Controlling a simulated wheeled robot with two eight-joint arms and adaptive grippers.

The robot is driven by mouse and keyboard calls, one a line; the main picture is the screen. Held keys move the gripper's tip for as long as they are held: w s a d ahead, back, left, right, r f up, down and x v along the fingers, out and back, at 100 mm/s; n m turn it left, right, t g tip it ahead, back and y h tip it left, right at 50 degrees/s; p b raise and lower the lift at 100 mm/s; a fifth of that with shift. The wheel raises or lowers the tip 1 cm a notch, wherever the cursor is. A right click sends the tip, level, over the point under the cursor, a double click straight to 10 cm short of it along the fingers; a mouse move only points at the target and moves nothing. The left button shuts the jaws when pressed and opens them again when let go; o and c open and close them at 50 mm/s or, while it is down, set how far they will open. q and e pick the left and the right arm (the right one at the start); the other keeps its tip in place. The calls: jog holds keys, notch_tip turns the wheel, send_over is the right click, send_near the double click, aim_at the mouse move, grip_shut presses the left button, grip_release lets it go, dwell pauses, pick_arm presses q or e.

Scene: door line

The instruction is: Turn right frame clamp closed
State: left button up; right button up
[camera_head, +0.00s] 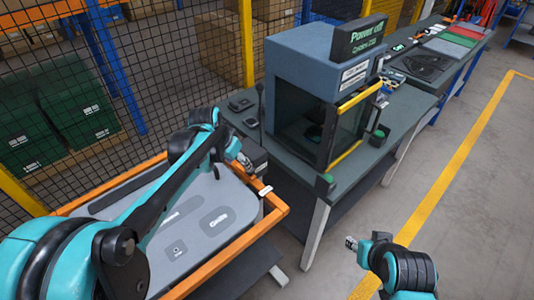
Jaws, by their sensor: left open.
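The orange frame (277,212) holds a grey door panel (205,195) at the lower left. A small pale piece (265,190) on the frame's right rail looks like the right frame clamp; it is too small to tell its position. My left arm reaches over the panel from the left. My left gripper (243,161) is open near the frame's far right corner, above and left of the clamp and apart from it. My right gripper (352,243) is at the lower right, over the floor, away from the frame; its fingers are too small to read.
A grey-blue test cabinet (325,70) with yellow door edges stands on a dark workbench (345,172) right behind the frame. A black mesh fence (180,60) runs behind the frame. Open floor (470,210) with a yellow line lies to the right.

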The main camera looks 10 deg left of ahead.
pick_arm(q)
jog(key=shift+m, duration=0.3)
jog(key=x, duration=0.3)
jog(key=w+b+x, duration=0.1)
jog(key=x, duration=0.2)
jog(key=w+b+x, duration=0.1)
jog(key=x, duration=0.2)
jog(key=shift+d+r, duration=0.3)
jog(key=shift+d, duration=0.05)
grip_shut()
